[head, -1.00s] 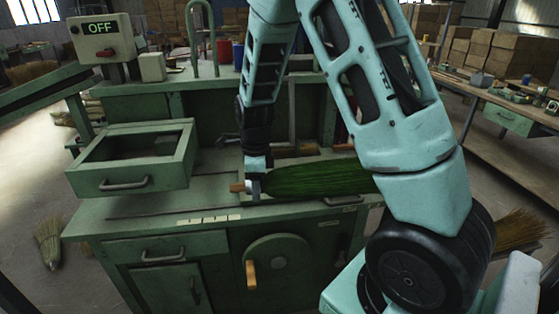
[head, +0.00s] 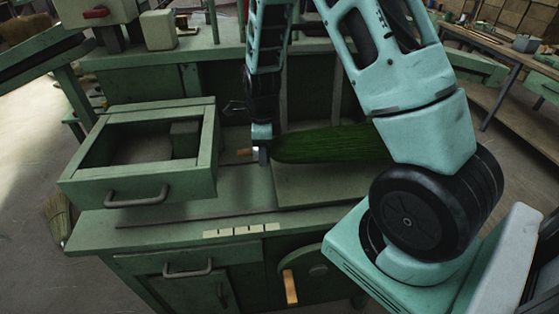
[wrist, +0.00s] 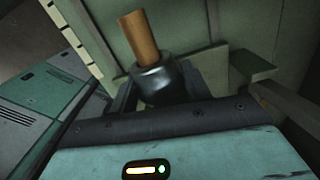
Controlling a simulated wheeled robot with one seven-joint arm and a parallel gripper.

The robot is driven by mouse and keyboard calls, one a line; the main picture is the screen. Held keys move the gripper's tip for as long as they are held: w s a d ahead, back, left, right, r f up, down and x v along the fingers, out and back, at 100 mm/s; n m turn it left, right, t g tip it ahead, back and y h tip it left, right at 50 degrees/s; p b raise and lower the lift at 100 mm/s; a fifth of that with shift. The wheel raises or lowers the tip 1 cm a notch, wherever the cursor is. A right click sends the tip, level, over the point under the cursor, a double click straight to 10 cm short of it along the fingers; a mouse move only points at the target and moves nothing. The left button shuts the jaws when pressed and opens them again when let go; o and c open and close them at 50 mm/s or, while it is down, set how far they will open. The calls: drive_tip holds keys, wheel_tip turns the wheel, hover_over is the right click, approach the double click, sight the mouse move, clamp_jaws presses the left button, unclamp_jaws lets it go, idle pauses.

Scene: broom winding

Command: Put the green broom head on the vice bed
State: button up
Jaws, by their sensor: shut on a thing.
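The green broom head (head: 328,143) lies roughly level in the head view, its bristles pointing right and partly hidden behind my arm. My gripper (head: 262,154) is shut on its left end, around the dark collar (wrist: 160,84) with the wooden stub (wrist: 138,36) sticking out in the wrist view. The broom head appears over the green workbench (head: 180,226), seemingly above its top. A raised flat plate (head: 325,186) on the bench may be the vice bed; I cannot tell for sure.
An open-topped green drawer box (head: 134,196) stands on the bench left of my gripper. Behind is a raised shelf (head: 215,52) with a pale box (head: 157,29). A wooden crank handle (head: 290,287) projects at the front. The bench top between drawer and plate looks clear.

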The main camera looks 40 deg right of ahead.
drive_tip(key=shift+f+p, duration=0.55)
drive_tip(key=shift+f, duration=2.2)
drive_tip(key=o, duration=1.2)
drive_tip(key=shift+r, duration=0.1)
wheel_tip(320, 180, up, 12)
drive_tip(key=shift+s+d+f+b, duration=0.1)
drive_tip(key=shift+s+b, duration=0.05)
drive_tip(key=shift+b, duration=0.75)
